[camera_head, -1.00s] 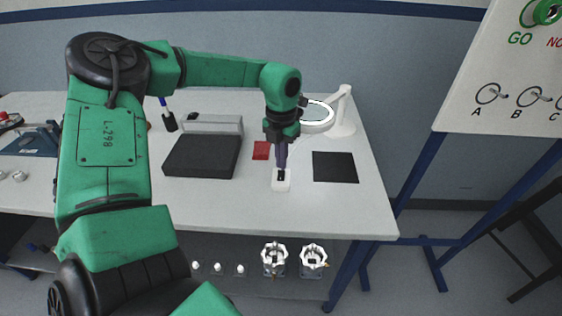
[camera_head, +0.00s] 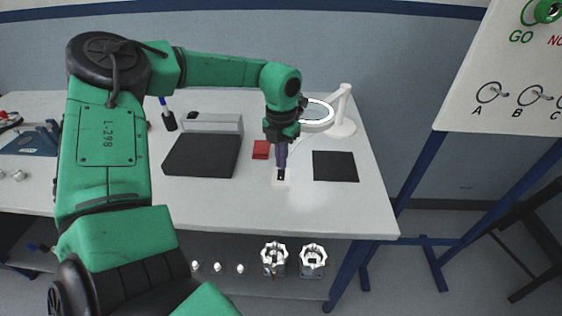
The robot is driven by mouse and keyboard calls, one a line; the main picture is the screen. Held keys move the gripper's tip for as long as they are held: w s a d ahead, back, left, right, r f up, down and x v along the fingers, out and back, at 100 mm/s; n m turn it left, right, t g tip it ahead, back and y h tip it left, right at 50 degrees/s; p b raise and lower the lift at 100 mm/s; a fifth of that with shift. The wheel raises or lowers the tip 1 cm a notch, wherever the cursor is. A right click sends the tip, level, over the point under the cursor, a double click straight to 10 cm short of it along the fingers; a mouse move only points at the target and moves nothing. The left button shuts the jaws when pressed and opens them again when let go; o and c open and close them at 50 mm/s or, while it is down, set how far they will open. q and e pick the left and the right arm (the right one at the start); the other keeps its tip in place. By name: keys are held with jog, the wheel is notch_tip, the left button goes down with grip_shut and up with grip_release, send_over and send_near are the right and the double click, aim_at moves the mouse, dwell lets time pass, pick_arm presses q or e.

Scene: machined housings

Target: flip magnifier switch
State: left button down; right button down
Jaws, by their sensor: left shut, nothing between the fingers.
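The magnifier (camera_head: 318,113) is a white ring lamp on a bent white arm with a round base at the back right of the table. Its ring looks bright. A small white switch box (camera_head: 275,182) with a dark rocker lies on the table in front of it, and a thin cable runs back toward the lamp. My left gripper (camera_head: 281,172) is shut and empty, pointing down at the switch box. Its fingertips overlap the dark rocker, part of which they hide; I cannot tell whether they touch it. My right gripper is not in view.
A black pad (camera_head: 335,166) lies right of the switch box. A dark grey foam block (camera_head: 201,155) and a red square (camera_head: 261,149) lie left of it. Two metal housings (camera_head: 313,259) stand on the lower shelf. The front of the tabletop is clear.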

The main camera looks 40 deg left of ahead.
aim_at(281, 171)
pick_arm(q)
jog(key=shift+s+f, duration=0.1)
jog(key=shift+f, duration=0.15)
jog(key=shift+d+r, duration=0.1)
notch_tip(281, 171, up, 7)
jog(key=p, duration=0.3)
dwell(0.4)
